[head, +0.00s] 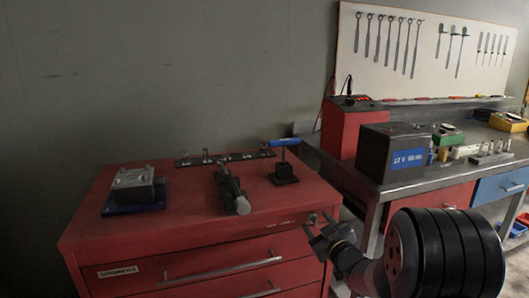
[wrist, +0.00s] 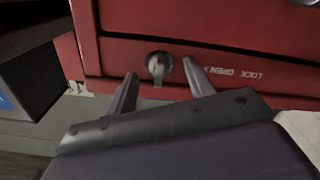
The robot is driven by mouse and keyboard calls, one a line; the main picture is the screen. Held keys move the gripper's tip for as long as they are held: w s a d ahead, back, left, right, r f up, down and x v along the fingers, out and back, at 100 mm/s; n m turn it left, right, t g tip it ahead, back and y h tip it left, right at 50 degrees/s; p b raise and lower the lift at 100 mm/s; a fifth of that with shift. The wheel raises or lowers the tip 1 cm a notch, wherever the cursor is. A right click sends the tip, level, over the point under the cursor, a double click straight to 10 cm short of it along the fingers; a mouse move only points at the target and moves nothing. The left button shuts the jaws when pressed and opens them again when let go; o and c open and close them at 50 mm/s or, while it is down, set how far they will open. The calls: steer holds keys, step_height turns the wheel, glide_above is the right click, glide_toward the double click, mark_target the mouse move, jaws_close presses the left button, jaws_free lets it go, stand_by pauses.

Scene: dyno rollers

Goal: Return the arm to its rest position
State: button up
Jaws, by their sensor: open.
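My gripper (head: 322,236) is open and empty in the head view, in front of the right front corner of the red tool cabinet (head: 92,237). In the wrist view my gripper (wrist: 160,85) shows two spread fingers pointing at the cabinet front. A round lock with a key-like tab (wrist: 159,64) sits between and beyond the fingertips, with "OPEN" and "LOCK" lettering to its right. The fingers look apart from the lock. In the head view the lock (head: 312,218) shows just above the gripper. The drawers look shut.
On the cabinet top are a grey block on a blue base (head: 134,190), a dark cylindrical tool (head: 231,190) and a blue-handled tool (head: 284,160). A workbench at right carries a red box (head: 350,130) and a black battery-like box (head: 393,155). Wall tools hang behind.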

steer(key=m+p, duration=0.4)
steer(key=p, duration=0.2)
steer(key=shift+r+m+p, duration=0.15)
steer(key=shift+m+p, duration=0.25)
steer(key=shift+s+d, duration=0.1)
steer(key=shift+s, duration=0.05)
steer(key=shift+s+d, duration=0.1)
steer(key=shift+s, duration=0.25)
steer(key=shift+d, duration=0.1)
